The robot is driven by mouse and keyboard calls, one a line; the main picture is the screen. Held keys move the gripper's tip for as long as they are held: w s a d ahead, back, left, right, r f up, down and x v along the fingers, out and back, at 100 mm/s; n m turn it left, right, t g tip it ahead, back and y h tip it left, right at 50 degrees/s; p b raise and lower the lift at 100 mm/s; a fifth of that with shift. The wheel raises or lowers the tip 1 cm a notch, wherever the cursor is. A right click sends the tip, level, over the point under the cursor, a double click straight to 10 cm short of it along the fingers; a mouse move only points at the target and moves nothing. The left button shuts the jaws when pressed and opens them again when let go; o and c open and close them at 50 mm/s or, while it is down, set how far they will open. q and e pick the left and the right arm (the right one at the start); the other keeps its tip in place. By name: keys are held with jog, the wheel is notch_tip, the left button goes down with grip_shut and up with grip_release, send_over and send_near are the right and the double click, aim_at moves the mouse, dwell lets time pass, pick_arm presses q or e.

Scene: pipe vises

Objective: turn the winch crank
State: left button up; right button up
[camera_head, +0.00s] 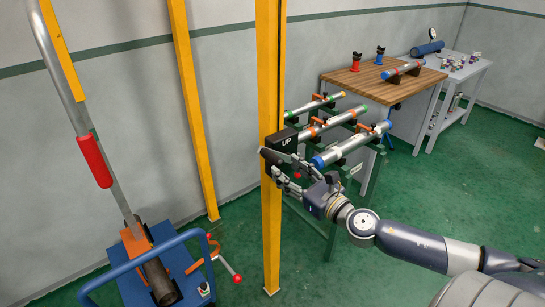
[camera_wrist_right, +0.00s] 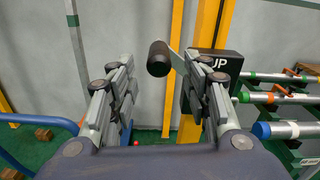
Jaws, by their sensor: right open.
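The winch is a black box marked "UP" (camera_head: 285,141) on a yellow post; it also shows in the right wrist view (camera_wrist_right: 228,66). Its crank has a flat metal arm and a dark round grip (camera_wrist_right: 158,58), which points towards the right wrist camera. In the head view the dark grip (camera_head: 268,155) is just below and left of the box. My right gripper (camera_head: 280,172) is open at the grip. In the wrist view the grip shows between its two fingers (camera_wrist_right: 160,72), touching neither visibly. I cannot tell how deep it sits. My left gripper is not in view.
Yellow posts (camera_head: 270,215) stand close by. A rack with several pipes (camera_head: 340,148) is right behind my right gripper. A blue-railed cart (camera_head: 150,262) with a long red-gripped lever (camera_head: 93,160) stands at left. Workbenches are at the back right. Green floor is open at right.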

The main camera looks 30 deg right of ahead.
aim_at(273, 159)
jog(key=w+p, duration=0.1)
jog(key=w, duration=0.4)
jog(key=shift+w+a+r+p, duration=0.15)
jog(key=shift+w+a+p, duration=0.1)
jog(key=shift+p, duration=0.15)
jog(key=shift+w, duration=0.7)
jog(key=shift+c, duration=0.6)
grip_shut()
